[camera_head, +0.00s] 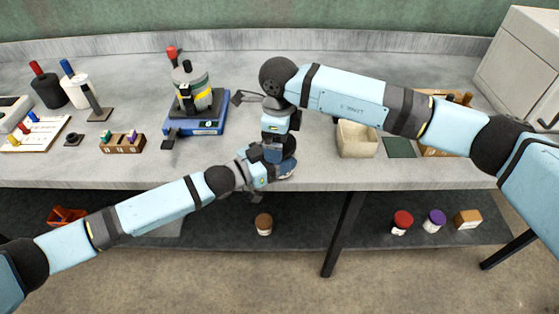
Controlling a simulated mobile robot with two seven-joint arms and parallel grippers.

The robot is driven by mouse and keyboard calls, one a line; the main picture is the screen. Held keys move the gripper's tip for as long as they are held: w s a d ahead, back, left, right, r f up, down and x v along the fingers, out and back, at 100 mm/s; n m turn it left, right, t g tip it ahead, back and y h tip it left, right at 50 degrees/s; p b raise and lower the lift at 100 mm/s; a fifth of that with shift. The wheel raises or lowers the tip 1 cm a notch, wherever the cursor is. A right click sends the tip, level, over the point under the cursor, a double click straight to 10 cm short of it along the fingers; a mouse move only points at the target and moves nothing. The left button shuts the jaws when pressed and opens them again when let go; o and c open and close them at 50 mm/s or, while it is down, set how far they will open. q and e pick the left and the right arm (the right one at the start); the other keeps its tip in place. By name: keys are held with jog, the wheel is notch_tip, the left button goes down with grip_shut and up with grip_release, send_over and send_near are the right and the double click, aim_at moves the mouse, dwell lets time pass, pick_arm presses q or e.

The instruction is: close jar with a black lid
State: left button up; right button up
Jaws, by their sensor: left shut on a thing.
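My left gripper (274,167) reaches in from the left over the front part of the bench and is shut on a small dark blue thing (287,168), which seems to be the jar, mostly hidden. My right arm bends down from above, and my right gripper (274,152) is directly over and against the same spot. Its fingers overlap the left gripper, so I cannot tell whether they are open or shut. I cannot make out the black lid there; the two grippers hide the contact.
A grey steamer-like device stands on a blue scale (205,127) left of the grippers. A cream box (357,139) and a dark green pad (399,147) lie to the right. Several jars with coloured lids, such as a red-lidded jar (402,221), stand on the lower shelf.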

notch_tip(320, 180, up, 4)
jog(key=shift+r, duration=0.15)
dwell(0.3)
notch_tip(320, 180, up, 2)
jog(key=n, duration=0.6)
jog(key=shift+n, duration=0.3)
jog(key=n, duration=0.1)
jog(key=r+n, duration=0.1)
jog(key=n, duration=0.3)
jog(key=shift+r, duration=0.25)
jog(key=shift+f, duration=4.05)
